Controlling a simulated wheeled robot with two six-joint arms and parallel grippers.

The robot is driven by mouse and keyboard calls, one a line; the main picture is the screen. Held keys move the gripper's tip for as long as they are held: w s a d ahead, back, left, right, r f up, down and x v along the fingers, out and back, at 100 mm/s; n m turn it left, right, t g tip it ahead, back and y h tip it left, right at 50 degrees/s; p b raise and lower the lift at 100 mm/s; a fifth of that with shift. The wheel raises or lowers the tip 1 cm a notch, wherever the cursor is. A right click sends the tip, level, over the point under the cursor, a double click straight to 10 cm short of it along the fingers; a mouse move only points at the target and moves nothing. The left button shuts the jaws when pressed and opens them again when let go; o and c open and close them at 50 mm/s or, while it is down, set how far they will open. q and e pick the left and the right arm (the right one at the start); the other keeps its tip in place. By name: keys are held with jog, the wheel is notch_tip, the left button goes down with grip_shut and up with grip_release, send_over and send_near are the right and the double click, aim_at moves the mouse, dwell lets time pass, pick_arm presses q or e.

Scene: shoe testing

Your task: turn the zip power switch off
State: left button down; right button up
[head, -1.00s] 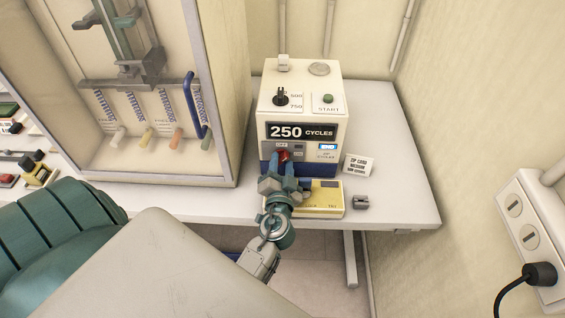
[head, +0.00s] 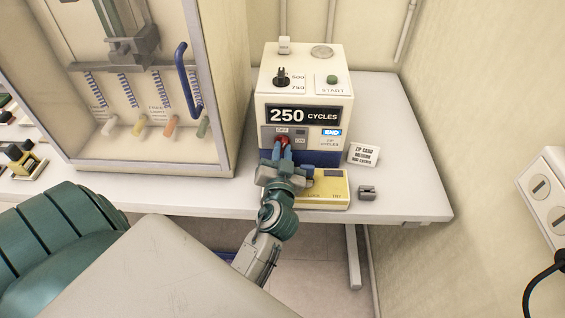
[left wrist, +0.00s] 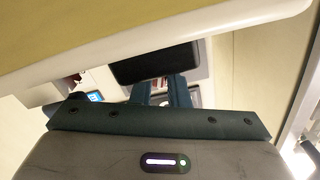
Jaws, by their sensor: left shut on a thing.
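The cycle tester is a white box (head: 270,97) with a dark blue base, standing on the table, and its display reads 250 CYCLES. The red power switch (head: 283,140) sits on the grey panel below that display, under a small label that seems to read OFF. My left gripper (head: 281,150) is shut on the red switch from the front, its blue fingers covering the switch's lower part. In the left wrist view the two fingers (left wrist: 161,92) reach toward the panel, and the switch cannot be made out between them. My right gripper is not in view.
A yellow box (head: 325,190) lies before the tester, close beside my left gripper. A small sign (head: 364,155) and a small grey block (head: 367,192) are to its right. A tall cabinet (head: 215,100) with a blue handle stands left. The table's right end is clear.

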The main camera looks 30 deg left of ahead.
pick_arm(q)
jog(key=n+b, duration=0.3)
jog(key=b, duration=0.1)
jog(key=shift+f+b, duration=0.15)
jog(key=shift+b, duration=0.2)
jog(key=shift+a+n+b, duration=0.1)
jog(key=shift+n+b, duration=0.3)
jog(key=shift+n, duration=0.1)
jog(key=shift+r, duration=0.2)
jog(key=c, duration=1.4)
grip_release()
jog(key=shift+f, duration=0.1)
